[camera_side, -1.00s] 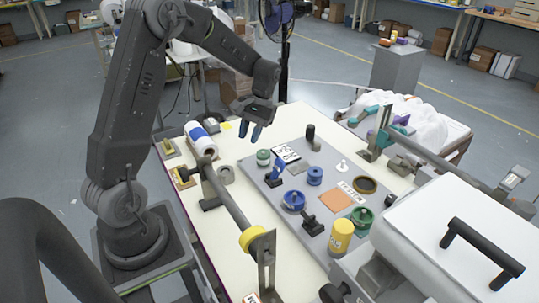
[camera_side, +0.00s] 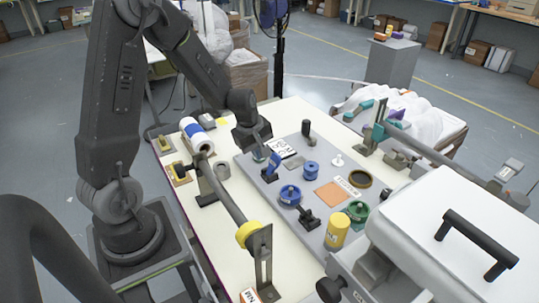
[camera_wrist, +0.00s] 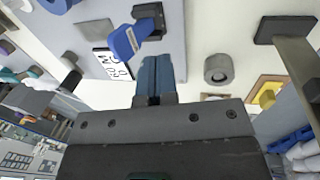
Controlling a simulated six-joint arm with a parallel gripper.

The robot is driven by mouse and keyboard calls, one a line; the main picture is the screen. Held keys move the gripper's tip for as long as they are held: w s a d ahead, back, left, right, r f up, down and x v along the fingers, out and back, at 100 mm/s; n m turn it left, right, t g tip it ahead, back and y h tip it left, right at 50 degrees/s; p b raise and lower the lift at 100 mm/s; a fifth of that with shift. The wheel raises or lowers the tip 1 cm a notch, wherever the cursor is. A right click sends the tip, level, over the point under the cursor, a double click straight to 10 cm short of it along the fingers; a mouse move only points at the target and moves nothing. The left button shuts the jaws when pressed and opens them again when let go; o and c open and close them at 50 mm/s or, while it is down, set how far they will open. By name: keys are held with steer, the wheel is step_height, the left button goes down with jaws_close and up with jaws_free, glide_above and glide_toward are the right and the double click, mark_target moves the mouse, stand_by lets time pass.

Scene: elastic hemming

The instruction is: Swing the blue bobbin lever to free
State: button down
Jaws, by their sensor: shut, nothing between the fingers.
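The blue bobbin lever (camera_side: 273,164) stands tilted up from its dark base on the grey board; in the wrist view its labelled blue handle (camera_wrist: 126,40) reaches down-left from the black base (camera_wrist: 149,17). My gripper (camera_side: 265,143) is just behind the lever in the side view. In the wrist view its blue fingers (camera_wrist: 155,68) are shut together and empty, beside the lever handle with a small gap. Whether they touch it cannot be told.
On the grey board (camera_side: 250,168) are blue bobbins (camera_side: 290,196), a black lever (camera_side: 309,217), a yellow cylinder (camera_side: 337,231), a black post (camera_side: 307,128) and a white card (camera_side: 281,148). A grey ring (camera_side: 222,170) and a long bar (camera_side: 224,195) lie to the left.

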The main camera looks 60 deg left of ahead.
mark_target(276, 156)
steer(key=w+f, duration=0.2)
steer(key=w, duration=0.1)
steer(key=shift+f, duration=0.3)
steer(key=shift+w+f, duration=0.2)
steer(key=shift+w, duration=0.3)
steer(key=shift+w, duration=0.1)
steer(key=shift+w+f, duration=0.2)
steer(key=shift+w, duration=0.6)
steer(key=shift+s, duration=0.1)
